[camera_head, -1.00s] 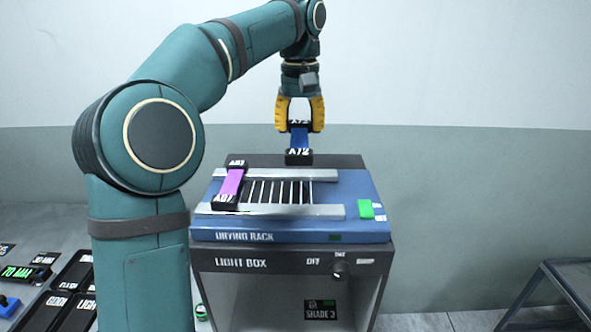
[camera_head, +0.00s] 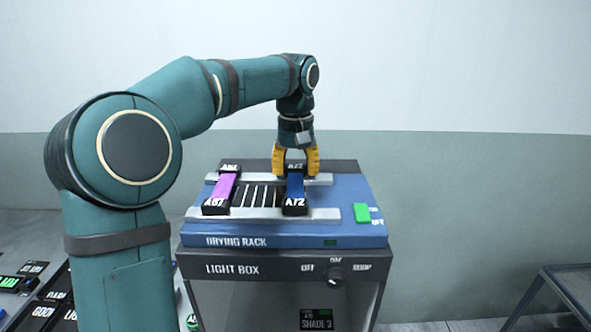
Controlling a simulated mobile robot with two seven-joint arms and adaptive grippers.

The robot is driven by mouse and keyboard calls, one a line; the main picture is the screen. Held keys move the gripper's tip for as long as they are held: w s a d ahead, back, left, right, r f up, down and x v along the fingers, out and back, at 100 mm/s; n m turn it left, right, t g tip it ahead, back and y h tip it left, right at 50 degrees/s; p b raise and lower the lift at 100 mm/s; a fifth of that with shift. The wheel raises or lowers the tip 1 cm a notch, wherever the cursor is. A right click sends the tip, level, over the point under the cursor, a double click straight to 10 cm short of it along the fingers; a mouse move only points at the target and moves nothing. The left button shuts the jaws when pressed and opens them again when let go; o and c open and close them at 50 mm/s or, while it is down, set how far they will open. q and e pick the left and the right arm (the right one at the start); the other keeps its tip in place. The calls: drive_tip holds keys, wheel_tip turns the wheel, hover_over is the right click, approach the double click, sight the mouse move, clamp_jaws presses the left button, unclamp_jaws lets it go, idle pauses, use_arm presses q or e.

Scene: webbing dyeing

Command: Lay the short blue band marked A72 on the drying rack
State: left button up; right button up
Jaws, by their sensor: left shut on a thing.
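The short blue band marked A72 (camera_head: 295,186) lies across the two pale rails at the right part of the drying rack (camera_head: 223,228), its black end tags facing front and back. My left gripper (camera_head: 295,174) points down from above and is shut on the band near its far end. The band looks level and appears to touch the rails. My right gripper is not in view.
A magenta band (camera_head: 225,187) lies across the rails at the left, apart from the blue one, with bare slats between. The rack sits on the light box (camera_head: 232,270). A green block (camera_head: 362,213) is at the rack's right. Dark trays (camera_head: 52,288) stand lower left.

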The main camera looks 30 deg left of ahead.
use_arm(q)
drive_tip(key=o, duration=1.1)
wheel_tip(320, 180, up, 12)
drive_tip(key=p, duration=0.2)
drive_tip(key=shift+r+p, duration=0.1)
drive_tip(key=shift+p, duration=0.3)
